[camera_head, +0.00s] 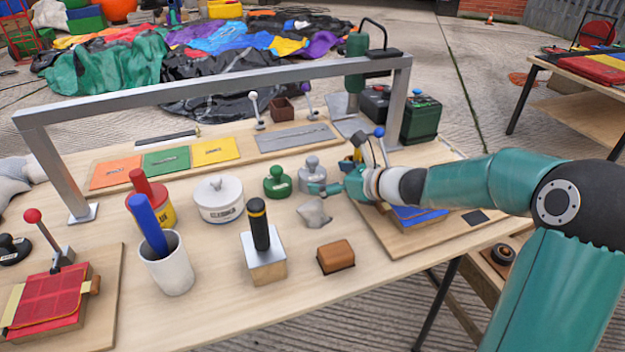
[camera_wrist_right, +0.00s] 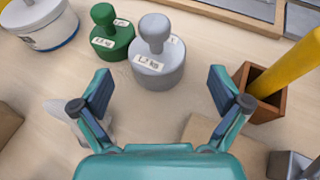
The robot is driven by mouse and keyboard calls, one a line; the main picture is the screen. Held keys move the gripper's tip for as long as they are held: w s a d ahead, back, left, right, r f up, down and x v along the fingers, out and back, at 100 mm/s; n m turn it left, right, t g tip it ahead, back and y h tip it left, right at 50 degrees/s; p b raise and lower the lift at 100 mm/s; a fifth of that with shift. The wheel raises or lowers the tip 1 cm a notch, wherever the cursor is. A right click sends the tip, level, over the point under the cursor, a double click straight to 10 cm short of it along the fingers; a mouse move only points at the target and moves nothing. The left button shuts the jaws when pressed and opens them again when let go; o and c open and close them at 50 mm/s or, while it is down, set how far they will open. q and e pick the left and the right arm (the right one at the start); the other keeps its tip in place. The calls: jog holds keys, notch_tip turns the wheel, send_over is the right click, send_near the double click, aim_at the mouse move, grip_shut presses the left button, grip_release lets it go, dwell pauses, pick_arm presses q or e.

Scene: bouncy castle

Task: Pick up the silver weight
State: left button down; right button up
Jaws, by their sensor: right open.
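The silver weight (camera_head: 312,170) is a squat grey cylinder with a round knob on top. It stands upright on the wooden table, just right of a similar green weight (camera_head: 277,181). In the right wrist view the silver weight (camera_wrist_right: 158,68) carries a white label, and the green weight (camera_wrist_right: 112,38) stands close at its left. My right gripper (camera_head: 322,189) is at the near side of the silver weight. In the wrist view its two fingers (camera_wrist_right: 161,92) are spread wide and empty, with the silver weight ahead of them. My left gripper is not in view.
A grey lump (camera_head: 314,212) lies close in front of the right gripper. A brown block (camera_head: 336,256) and a black-handled stamp (camera_head: 262,262) stand nearer. A white lidded tub (camera_head: 219,200) is left of the weights. A metal frame (camera_head: 220,82) spans the table.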

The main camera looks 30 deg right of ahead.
aim_at(315, 171)
jog(key=x, duration=0.5)
jog(key=shift+w+a+r+b, duration=0.1)
jog(key=shift+a+r+b, duration=0.1)
jog(key=shift+r+b, duration=0.1)
jog(key=c, duration=1.8)
jog(key=shift+r, duration=0.2)
grip_shut()
jog(key=shift+r, duration=0.15)
